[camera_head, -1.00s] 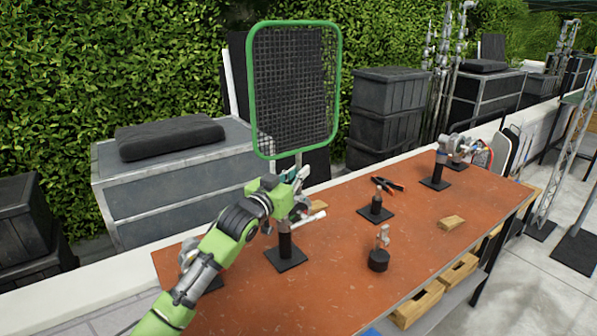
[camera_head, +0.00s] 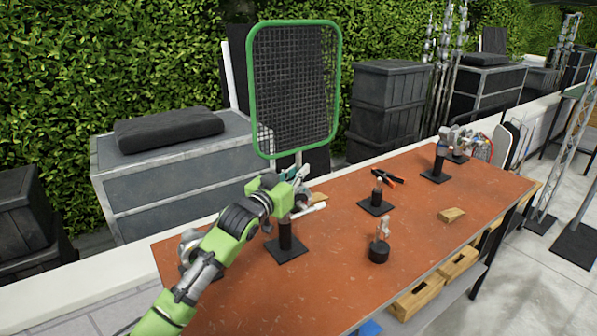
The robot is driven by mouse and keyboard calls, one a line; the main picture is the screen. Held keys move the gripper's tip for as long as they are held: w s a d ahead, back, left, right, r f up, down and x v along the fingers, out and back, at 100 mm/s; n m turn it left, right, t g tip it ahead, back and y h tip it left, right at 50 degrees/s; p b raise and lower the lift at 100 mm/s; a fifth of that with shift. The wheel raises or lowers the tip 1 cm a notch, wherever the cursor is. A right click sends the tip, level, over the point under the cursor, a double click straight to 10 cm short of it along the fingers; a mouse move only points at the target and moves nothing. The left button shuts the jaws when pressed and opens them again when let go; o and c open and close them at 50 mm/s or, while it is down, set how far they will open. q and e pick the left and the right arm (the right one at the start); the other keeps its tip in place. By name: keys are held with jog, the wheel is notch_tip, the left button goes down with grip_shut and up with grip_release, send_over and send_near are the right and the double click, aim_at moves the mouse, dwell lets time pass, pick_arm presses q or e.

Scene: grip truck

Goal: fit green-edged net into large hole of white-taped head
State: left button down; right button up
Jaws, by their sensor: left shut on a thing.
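The green-edged net (camera_head: 297,85) is upright, a dark mesh in a rounded green frame, with a pale stem at its bottom. My left gripper (camera_head: 292,186) is shut on the net at or near this stem and holds it above the left part of the table. Just below and behind the gripper, a metal grip head (camera_head: 303,209) with a whitish bar sits on a black stand (camera_head: 286,238). My arm partly hides this head, and I cannot make out its holes or tape. I cannot tell whether the stem touches the head. My right gripper is not in view.
The orange-brown table (camera_head: 340,275) also bears another head on a stand (camera_head: 437,160), a small black stand (camera_head: 376,197), pliers (camera_head: 388,177), a wooden block (camera_head: 451,214) and a round black base (camera_head: 379,253). Grey cases (camera_head: 170,175) stand behind it. The table's front right is clear.

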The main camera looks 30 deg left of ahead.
pick_arm(q)
jog(key=shift+f, duration=0.3)
jog(key=c, duration=2)
grip_release()
jog(key=shift+c, duration=0.2)
jog(key=shift+f, duration=0.15)
jog(key=s+d, duration=0.1)
jog(key=s, duration=1.1)
